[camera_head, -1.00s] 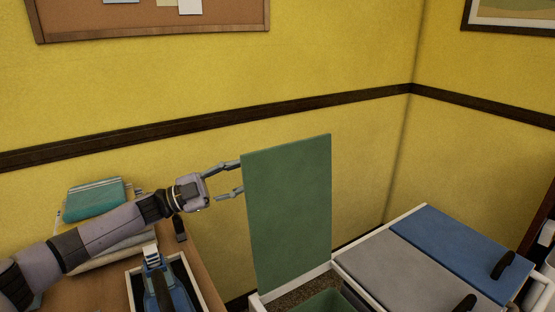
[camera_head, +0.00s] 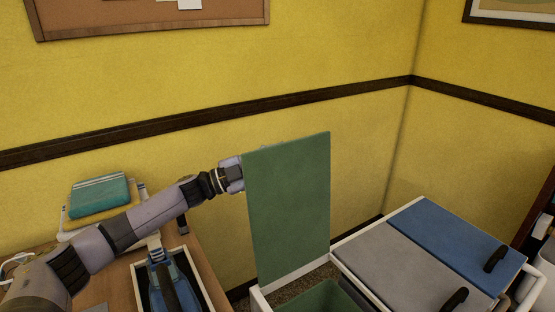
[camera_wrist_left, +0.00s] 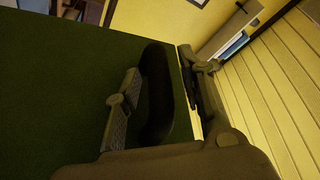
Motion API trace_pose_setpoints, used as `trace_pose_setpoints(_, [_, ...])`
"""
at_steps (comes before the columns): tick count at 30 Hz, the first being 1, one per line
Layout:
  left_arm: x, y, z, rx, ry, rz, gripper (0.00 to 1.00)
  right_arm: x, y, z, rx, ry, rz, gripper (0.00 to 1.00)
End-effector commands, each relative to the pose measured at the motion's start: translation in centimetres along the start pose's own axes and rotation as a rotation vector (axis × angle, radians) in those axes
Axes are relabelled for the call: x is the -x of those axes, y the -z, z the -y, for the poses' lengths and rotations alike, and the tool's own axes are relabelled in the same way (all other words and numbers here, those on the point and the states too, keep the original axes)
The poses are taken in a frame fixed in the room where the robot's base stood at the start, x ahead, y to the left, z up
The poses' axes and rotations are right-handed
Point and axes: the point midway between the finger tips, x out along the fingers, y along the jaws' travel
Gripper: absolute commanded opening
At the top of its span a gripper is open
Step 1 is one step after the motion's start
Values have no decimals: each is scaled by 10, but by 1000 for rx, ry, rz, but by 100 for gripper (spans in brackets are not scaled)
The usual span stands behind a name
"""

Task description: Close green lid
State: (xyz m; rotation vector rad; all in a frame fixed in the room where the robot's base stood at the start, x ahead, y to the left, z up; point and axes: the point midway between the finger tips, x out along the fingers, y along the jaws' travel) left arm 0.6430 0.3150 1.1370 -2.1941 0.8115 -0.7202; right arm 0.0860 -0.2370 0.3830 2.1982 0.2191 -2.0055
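The green lid (camera_head: 288,205) stands upright, open, over the left section of a white-framed hamper (camera_head: 292,275). My left gripper is mostly hidden behind the lid in the head view; its wrist shows at the lid's upper left edge. In the left wrist view, the open fingers of my left gripper (camera_wrist_left: 160,95) are spread on either side of the lid's black handle (camera_wrist_left: 156,95). The lid's dark green face (camera_wrist_left: 60,80) fills the left of that view. I cannot tell whether the fingers touch the handle or lid. My right gripper is not in view.
Closed grey (camera_head: 400,275) and blue (camera_head: 455,245) lids lie right of the green one. A green bin (camera_head: 325,298) shows beneath the open lid. A wooden desk with a tray (camera_head: 208,295) and folded teal cloth (camera_head: 98,195) stands left. The yellow wall is close behind.

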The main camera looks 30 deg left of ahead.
Motion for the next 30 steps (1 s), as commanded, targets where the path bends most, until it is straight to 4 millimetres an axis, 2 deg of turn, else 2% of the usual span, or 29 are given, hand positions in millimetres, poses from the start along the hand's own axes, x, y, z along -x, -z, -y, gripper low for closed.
trace_pose_setpoints(2, [0, 0, 0, 0, 0, 0, 29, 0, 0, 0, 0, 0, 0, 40])
trace_pose_setpoints(15, [0, 0, 0, 0, 0, 0, 0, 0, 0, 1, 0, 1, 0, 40])
trace_pose_setpoints(30, [0, 0, 0, 0, 0, 0, 0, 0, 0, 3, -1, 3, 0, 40])
